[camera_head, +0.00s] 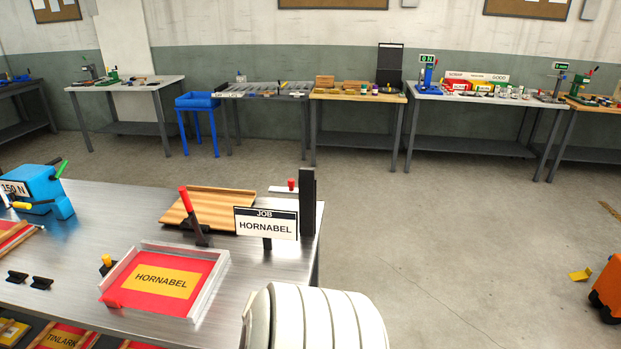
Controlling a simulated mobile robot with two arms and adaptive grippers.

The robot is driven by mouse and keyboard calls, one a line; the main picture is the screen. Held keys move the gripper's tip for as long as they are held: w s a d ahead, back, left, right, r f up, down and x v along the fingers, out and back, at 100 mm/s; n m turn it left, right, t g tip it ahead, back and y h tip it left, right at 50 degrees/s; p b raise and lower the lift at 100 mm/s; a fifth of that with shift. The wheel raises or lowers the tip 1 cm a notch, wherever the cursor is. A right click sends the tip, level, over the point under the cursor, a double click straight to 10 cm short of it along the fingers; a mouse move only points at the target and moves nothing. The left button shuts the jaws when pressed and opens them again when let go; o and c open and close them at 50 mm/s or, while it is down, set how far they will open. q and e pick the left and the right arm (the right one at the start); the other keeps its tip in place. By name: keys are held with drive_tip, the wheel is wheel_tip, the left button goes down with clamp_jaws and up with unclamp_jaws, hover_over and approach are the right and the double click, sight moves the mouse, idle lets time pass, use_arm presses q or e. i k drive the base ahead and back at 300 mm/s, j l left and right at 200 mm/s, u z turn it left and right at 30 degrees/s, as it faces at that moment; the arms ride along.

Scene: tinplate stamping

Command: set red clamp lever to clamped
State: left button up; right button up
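The red clamp lever (186,199) stands up from a dark clamp on the steel bench and leans to the left. It is beside a wooden slatted board (222,203). A framed red plate marked HORNABEL (163,281) lies in front of it, in a metal-edged tray (212,283). Neither of my grippers is in view. A white ribbed part, probably my own arm, fills the bottom middle.
A JOB HORNABEL sign (265,222) and a dark post (307,203) stand right of the lever. A blue 150 N device (40,188) is at the left. A yellow knob (106,261) is by the tray. Open floor lies to the right; an orange object (610,287) stands there.

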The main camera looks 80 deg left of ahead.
sight(191, 219)
drive_tip(key=i+u, duration=0.75)
drive_tip(key=u, duration=0.2)
drive_tip(key=i+l+u, duration=0.2)
drive_tip(key=i+u, duration=0.4)
drive_tip(key=u, duration=0.3)
drive_tip(key=i+u, duration=0.1)
drive_tip(key=u, duration=0.35)
drive_tip(key=i+u, duration=0.1)
drive_tip(key=u, duration=0.35)
drive_tip(key=i+l+u, duration=0.1)
drive_tip(key=u, duration=0.3)
drive_tip(key=i+l+u, duration=0.1)
drive_tip(key=u, duration=0.35)
drive_tip(key=i+l+u, duration=0.2)
drive_tip(key=u, duration=0.2)
drive_tip(key=i+l+u, duration=0.2)
drive_tip(key=u, duration=0.25)
drive_tip(key=i+l+u, duration=0.1)
drive_tip(key=l+u, duration=0.15)
drive_tip(key=u, duration=0.15)
drive_tip(key=l+z, duration=0.2)
drive_tip(key=l, duration=0.3)
drive_tip(key=i+l+z, duration=0.15)
drive_tip(key=l, duration=0.35)
